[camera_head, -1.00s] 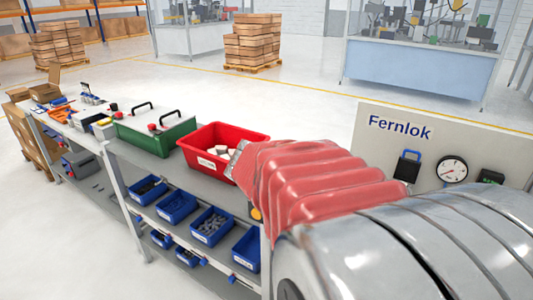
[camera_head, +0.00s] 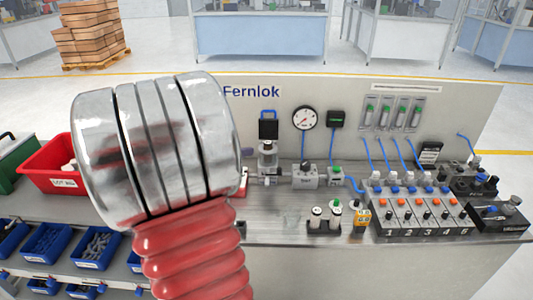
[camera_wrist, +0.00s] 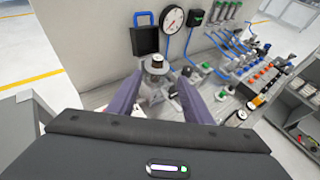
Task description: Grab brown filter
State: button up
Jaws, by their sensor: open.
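My gripper (camera_wrist: 157,98) shows in the wrist view as two grey-purple fingers, open, with nothing held between them. A grey metal cylindrical unit (camera_wrist: 156,66) with a dark top stands ahead of the fingertips on the bench; it also shows in the head view (camera_head: 268,158). In the head view, a small black stand (camera_head: 323,227) on the bench holds several short cylinders (camera_head: 316,216), one with a green top. I cannot tell which piece is the brown filter; no brown colour is clear. My gripper is hidden in the head view.
An upright Fernlok panel (camera_head: 350,110) with a gauge (camera_head: 305,118) and blue hoses stands behind the bench. A numbered valve block (camera_head: 420,220) and a yellow device (camera_head: 361,217) are to the right. A red bin (camera_head: 50,165) is at left. Bare bench (camera_head: 275,224) lies left of the stand.

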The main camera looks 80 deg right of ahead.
send_near(268, 142)
jog(key=s+d+f, duration=0.1)
jog(key=shift+s+d, duration=0.15)
jog(key=shift+d, duration=0.1)
jog(key=shift+f, duration=0.1)
jog(key=shift+w+x, duration=0.2)
jog(key=shift+x, duration=2.4)
jog(key=shift+d, duration=0.15)
jog(key=c, duration=1.1)
jog(key=shift+r, duration=0.2)
jog(key=shift+c, duration=0.2)
notch_tip(268, 142, up, 10)
